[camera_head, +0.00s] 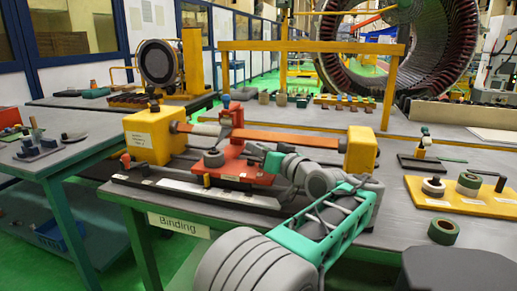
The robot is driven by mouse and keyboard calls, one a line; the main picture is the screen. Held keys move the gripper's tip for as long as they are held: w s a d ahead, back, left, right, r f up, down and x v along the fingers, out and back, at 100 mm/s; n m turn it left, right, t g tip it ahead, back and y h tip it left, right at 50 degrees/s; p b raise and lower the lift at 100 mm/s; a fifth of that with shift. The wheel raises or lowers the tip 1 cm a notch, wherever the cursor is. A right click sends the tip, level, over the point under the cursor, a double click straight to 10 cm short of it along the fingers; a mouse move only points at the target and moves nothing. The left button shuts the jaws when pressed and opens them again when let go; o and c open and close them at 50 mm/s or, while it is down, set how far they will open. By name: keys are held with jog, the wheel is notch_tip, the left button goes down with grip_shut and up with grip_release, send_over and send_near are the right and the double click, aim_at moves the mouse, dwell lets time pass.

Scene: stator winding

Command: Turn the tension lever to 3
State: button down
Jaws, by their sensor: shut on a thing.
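A binding rig stands on the grey table, with a yellow block (150,133) at the left and another yellow block (361,152) at the right, joined by an orange bar (275,139). The lever is mostly hidden by the jaws. Its scale and number marks cannot be read.
A yellow board (462,197) with tape rolls lies at the right, and a green roll (444,231) stands on the table near it. A "Binding" sign (178,225) hangs on the front edge. A yellow frame (312,46) rises behind the rig.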

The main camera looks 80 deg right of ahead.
jog(key=c, duration=1.3)
grip_release()
jog(key=shift+o, duration=0.2)
jog(key=shift+f, duration=0.1)
